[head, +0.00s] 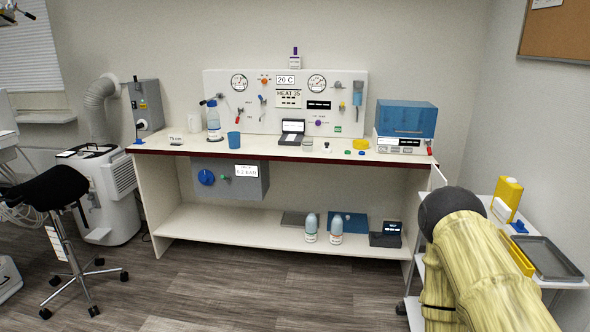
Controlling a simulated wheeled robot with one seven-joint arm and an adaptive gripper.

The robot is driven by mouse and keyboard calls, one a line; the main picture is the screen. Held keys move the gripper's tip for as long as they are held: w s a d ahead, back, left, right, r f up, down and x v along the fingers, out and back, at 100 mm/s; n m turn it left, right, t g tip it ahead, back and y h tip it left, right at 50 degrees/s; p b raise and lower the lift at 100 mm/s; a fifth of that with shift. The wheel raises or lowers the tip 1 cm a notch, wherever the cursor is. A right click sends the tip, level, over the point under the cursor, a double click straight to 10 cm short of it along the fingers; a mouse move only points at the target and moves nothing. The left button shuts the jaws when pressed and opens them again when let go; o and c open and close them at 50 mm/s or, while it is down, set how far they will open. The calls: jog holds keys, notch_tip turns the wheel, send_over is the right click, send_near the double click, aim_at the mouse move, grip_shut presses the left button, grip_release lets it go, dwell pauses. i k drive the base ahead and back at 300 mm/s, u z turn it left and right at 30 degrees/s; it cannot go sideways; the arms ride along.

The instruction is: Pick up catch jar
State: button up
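No label marks a catch jar, so I cannot tell for sure which thing it is. Two small pale jar-like containers, one on the left (307,145) and one on the right (327,147), stand on the counter (225,149) in front of the panel. A bottle with a dark top (213,122) and a blue cup (234,140) stand further left on the counter. Two pale blue bottles, one on the left (311,229) and one on the right (336,231), stand on the lower shelf. My arm shows at the lower right in a yellowish cover; my gripper is not in view.
A gauge panel (222,88) stands along the counter's back. A blue-topped box (406,119) is at its right end. A trolley with a grey tray (548,258) and yellow container (507,198) is at the right. A stool (52,191) stands left; floor before the counter is clear.

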aim_at(234, 138)
jog(key=u, duration=0.25)
jog(key=i, duration=1.65)
jog(key=u, duration=0.3)
